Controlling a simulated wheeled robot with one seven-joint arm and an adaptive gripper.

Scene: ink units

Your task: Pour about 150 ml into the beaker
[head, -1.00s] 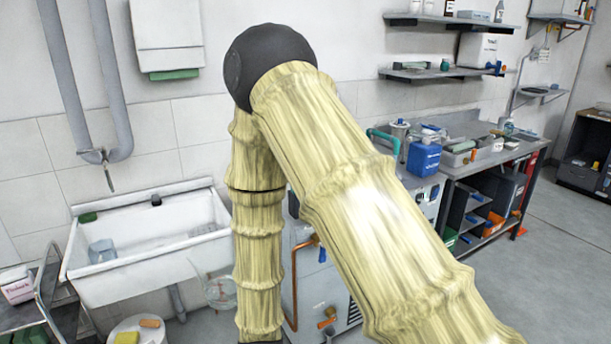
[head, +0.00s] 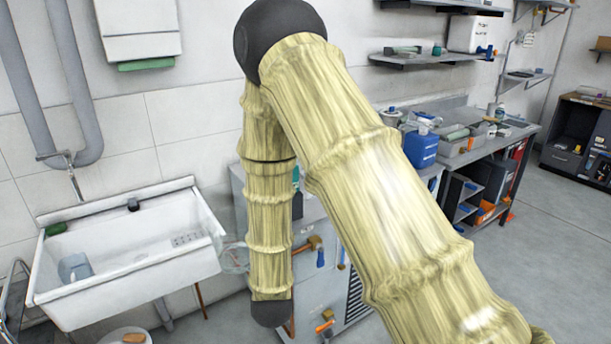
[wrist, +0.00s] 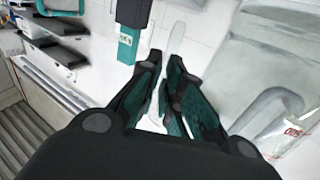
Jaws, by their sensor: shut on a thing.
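In the wrist view, my gripper (wrist: 165,62) has its teal-padded fingers closed around a pale upright strip that looks like a handle. A large clear vessel with red markings (wrist: 262,85) fills the right side of that view; the strip seems to belong to it. In the head view, a clear vessel (head: 235,257) shows beside my arm, partly hidden by it, in front of the sink's right end. My gripper is hidden there. Its contents cannot be made out. A bluish clear container (head: 75,267) stands in the sink at left; I cannot tell whether it is the beaker.
A white sink (head: 130,270) with a green sponge on its rim is at left. A grey cabinet (head: 325,290) with orange and blue fittings stands behind my arm. A bench (head: 478,152) with a blue canister (head: 420,148) is at right. Open floor lies at the right.

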